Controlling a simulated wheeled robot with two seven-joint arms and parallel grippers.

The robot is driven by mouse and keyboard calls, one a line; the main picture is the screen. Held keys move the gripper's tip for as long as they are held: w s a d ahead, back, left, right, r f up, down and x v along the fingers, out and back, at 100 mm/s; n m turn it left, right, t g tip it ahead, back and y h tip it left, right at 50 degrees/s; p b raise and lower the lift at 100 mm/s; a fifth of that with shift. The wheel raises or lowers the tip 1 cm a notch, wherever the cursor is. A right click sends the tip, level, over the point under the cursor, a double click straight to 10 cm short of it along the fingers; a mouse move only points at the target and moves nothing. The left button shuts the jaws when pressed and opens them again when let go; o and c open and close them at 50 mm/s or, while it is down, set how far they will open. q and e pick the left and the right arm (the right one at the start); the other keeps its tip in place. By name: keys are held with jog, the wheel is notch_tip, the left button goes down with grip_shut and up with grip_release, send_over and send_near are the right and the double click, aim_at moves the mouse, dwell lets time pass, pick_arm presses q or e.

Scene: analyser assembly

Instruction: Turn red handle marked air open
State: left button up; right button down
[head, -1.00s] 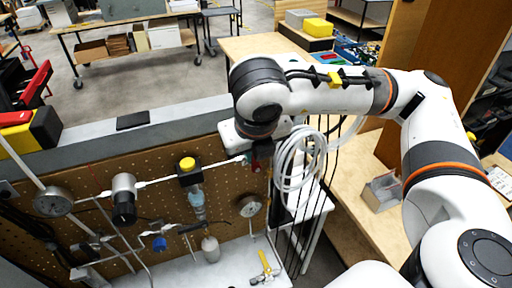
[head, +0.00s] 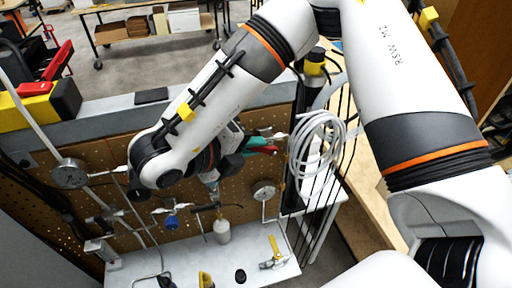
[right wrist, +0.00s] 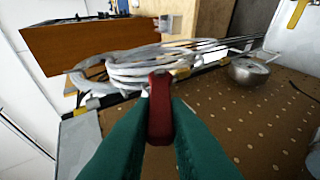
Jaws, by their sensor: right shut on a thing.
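The red handle (right wrist: 160,108) is between the green fingertips of my right gripper (right wrist: 160,125) in the right wrist view, and the fingers press on it from both sides. In the head view, my right gripper (head: 262,143) is at the pegboard's right part, left of the coiled hose. A bit of red shows there among its green fingers. The handle's marking cannot be read, and its valve body is hidden. My left gripper is not in view.
A white hose coil (head: 318,145) hangs to the right of the gripper. A pressure gauge (head: 264,193) sits below it on the pegboard (head: 275,170). A white shelf (head: 190,262) below carries a yellow-handled valve (head: 272,250). My right arm covers the board's upper middle.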

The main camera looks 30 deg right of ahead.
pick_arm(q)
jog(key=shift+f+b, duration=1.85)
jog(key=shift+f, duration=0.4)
pick_arm(e)
jog(key=shift+w+a+f+n+h, duration=0.1)
jog(key=shift+f+n+h, duration=0.2)
jog(key=shift+h, duration=0.4)
jog(key=shift+s+a+f+n+h, duration=0.15)
jog(key=shift+f+h, duration=0.2)
jog(key=shift+h, duration=0.35)
jog(key=shift+w+a+f+n+h, duration=0.15)
jog(key=shift+f+n+h, duration=0.15)
jog(key=shift+h, duration=0.4)
jog(key=c, duration=1.4)
grip_release()
jog(key=shift+f, duration=0.1)
